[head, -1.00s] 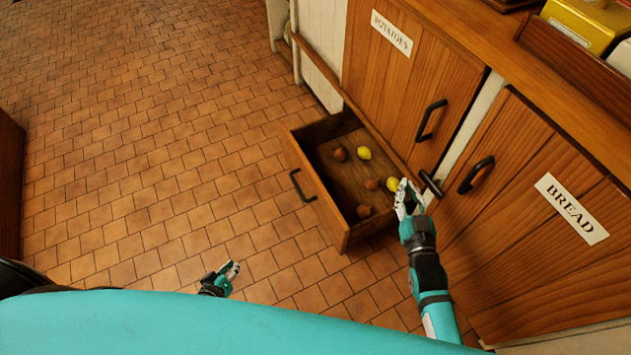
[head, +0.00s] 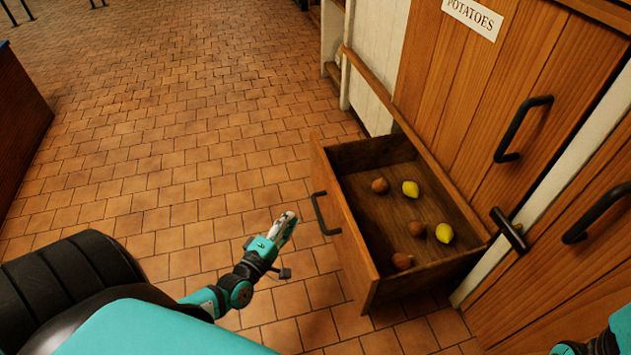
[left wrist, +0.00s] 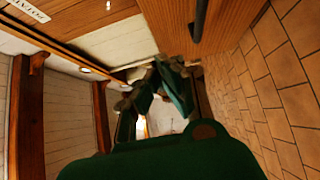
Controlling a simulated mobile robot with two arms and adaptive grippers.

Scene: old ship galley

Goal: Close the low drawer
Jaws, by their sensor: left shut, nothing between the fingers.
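The low drawer (head: 345,232) is pulled well out from the cabinet below the potatoes door in the head view. Its front has a black bar handle (head: 322,213). My right gripper is not visible; only a teal part of my right arm shows at the lower right corner.
The potatoes door (head: 485,90) and the door beside it are shut, with black handles that stick out. A dark T-shaped handle (head: 509,231) projects near the drawer's right back corner. The tiled floor (head: 170,150) left of the drawer is clear.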

